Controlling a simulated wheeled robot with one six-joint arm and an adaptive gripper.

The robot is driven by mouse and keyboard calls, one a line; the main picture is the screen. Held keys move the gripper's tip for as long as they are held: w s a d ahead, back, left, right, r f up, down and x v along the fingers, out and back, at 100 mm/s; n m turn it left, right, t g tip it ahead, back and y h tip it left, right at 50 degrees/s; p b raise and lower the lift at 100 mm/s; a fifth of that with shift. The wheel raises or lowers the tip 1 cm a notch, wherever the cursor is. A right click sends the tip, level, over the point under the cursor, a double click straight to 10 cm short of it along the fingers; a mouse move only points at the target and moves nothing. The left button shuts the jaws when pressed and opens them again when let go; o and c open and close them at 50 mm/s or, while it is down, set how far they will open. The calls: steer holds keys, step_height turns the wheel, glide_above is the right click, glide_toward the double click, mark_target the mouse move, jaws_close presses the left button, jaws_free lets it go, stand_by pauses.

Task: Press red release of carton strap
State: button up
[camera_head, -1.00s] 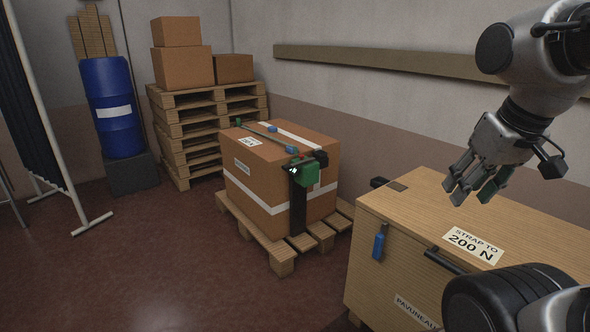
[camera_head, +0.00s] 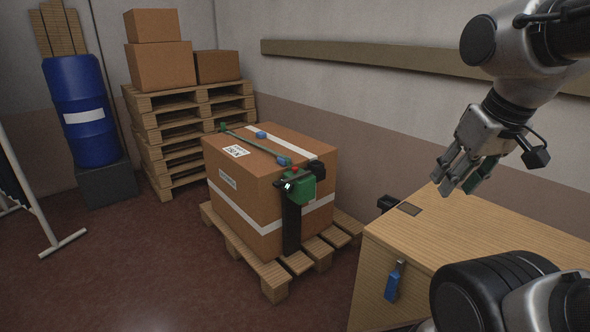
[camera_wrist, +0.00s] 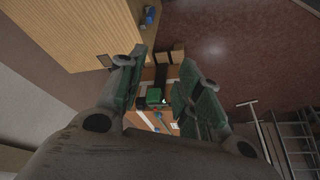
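The brown carton (camera_head: 240,190) stands on a low wooden pallet (camera_head: 275,277), with white bands around it. A green strap device (camera_head: 300,187) sits at its top right front edge, with a small red part (camera_head: 295,170) on top, the only red seen there. A black strip (camera_head: 291,228) runs down the carton's front below it. My gripper (camera_head: 453,180) is in the air to the right of the carton, above the wooden crate and apart from both. In the wrist view my gripper (camera_wrist: 163,62) is open and empty, with the green device (camera_wrist: 153,96) showing between its fingers.
A wooden crate (camera_head: 450,235) with a blue-handled item (camera_head: 392,285) on its side stands at the right. Stacked pallets (camera_head: 165,150) with boxes and a blue barrel (camera_head: 85,115) stand behind left. A white-framed screen (camera_head: 30,190) is at far left. The front left floor is clear.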

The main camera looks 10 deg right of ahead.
jaws_close()
stand_by(1.1)
